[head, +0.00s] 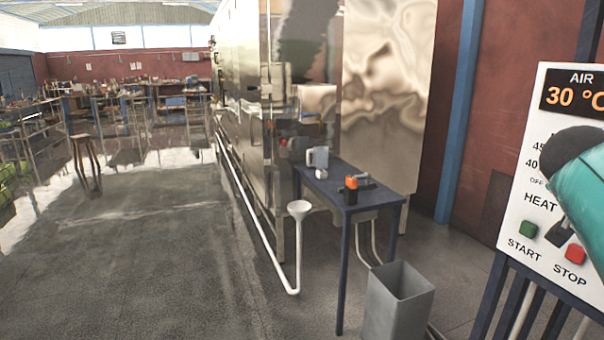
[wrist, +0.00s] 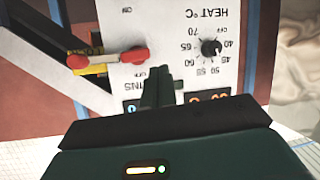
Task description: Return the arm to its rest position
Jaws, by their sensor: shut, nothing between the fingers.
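My gripper (wrist: 158,88) shows in the wrist view with its dark fingers together and nothing between them. The fingers point at the white control panel (wrist: 180,50), which appears upside down there. They overlap the panel's display edge in the picture; I cannot tell whether they touch it. The black heat dial (wrist: 212,48) is to the right of the fingers, apart from them in the picture.
The panel carries a green START button (head: 528,229) and a red STOP button (head: 575,254). A red-ended lever (wrist: 105,58) shows in the wrist view. A blue table (head: 335,190) holds a jug (head: 318,158). A grey bin (head: 398,305) stands before it. Floor at left is open.

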